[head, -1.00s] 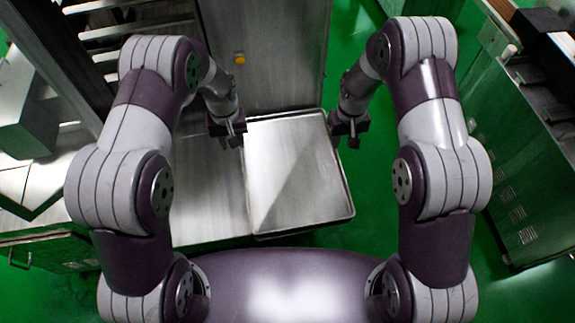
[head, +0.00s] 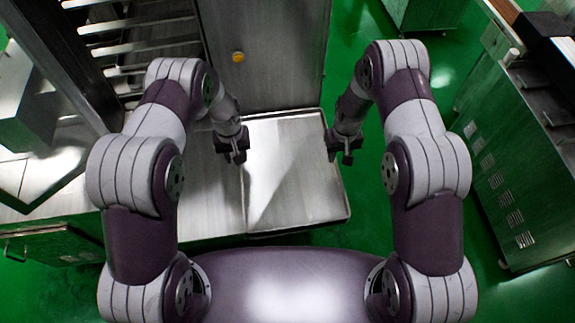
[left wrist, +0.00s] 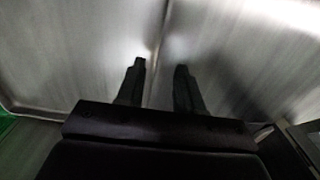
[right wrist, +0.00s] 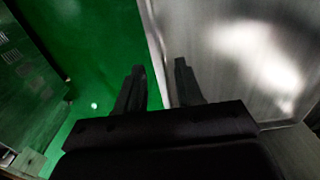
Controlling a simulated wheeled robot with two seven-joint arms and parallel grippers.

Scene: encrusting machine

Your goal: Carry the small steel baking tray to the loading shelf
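The steel baking tray (head: 297,185) lies flat in the middle of the head view, its right part reaching out over the green floor. My left gripper (head: 232,148) is at its left rim. In the left wrist view the left fingers (left wrist: 160,65) are apart, with the rim line running between them. My right gripper (head: 345,148) is at the right rim. In the right wrist view the right fingers (right wrist: 160,68) are apart, with the tray edge passing between them. I cannot tell whether any finger touches the tray. No loading shelf is clearly identifiable.
A steel surface (head: 210,205) adjoins the tray on the left. A tall steel cabinet with an orange knob (head: 238,56) stands behind it. A rack with several rails (head: 140,48) is at back left.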

